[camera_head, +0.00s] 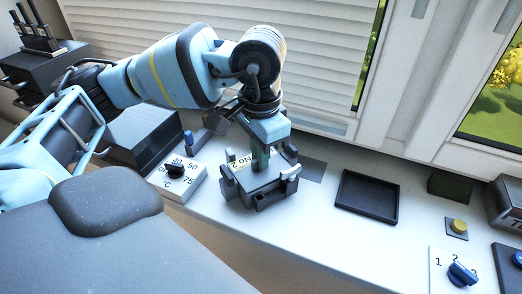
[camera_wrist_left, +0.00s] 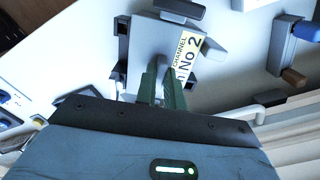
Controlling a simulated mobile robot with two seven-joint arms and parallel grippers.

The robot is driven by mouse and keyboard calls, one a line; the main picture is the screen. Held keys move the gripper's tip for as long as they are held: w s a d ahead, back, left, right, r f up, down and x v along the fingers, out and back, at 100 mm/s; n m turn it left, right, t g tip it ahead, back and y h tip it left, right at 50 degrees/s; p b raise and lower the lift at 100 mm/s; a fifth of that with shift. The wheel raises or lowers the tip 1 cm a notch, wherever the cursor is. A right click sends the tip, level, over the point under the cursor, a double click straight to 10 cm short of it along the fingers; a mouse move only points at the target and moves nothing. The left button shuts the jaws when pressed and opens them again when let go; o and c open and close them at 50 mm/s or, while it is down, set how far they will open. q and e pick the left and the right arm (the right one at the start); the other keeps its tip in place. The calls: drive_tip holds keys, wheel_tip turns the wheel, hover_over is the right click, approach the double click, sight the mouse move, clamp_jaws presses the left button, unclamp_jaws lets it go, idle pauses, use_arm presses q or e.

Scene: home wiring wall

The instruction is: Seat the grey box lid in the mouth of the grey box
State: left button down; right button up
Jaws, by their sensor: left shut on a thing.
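The grey box (camera_head: 258,198) stands on the white worktop near the middle of the head view, with blocky dark and light fittings around its sides. The grey box lid (camera_wrist_left: 150,40) bears a yellow-and-white label reading "CHANNEL No 2" and lies at the top of the box. My left gripper (camera_head: 262,158) points down over it, and its green fingers (camera_wrist_left: 162,88) are shut on the lid. I cannot tell whether the lid is fully down in the mouth. My right gripper is not in view.
A dial block (camera_head: 178,180) stands close on the left, with a blue-topped part behind it. An empty black tray (camera_head: 367,197) lies to the right. A yellow button (camera_head: 459,226) and a blue knob (camera_head: 463,272) are further right. The window and blinds rise behind.

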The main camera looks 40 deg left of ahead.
use_arm(q)
drive_tip(key=shift+f, duration=0.25)
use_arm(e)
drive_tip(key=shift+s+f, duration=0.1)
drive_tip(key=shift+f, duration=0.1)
use_arm(q)
drive_tip(key=c, duration=1.4)
unclamp_jaws()
wheel_tip(320, 180, up, 7)
drive_tip(key=shift+r, duration=0.5)
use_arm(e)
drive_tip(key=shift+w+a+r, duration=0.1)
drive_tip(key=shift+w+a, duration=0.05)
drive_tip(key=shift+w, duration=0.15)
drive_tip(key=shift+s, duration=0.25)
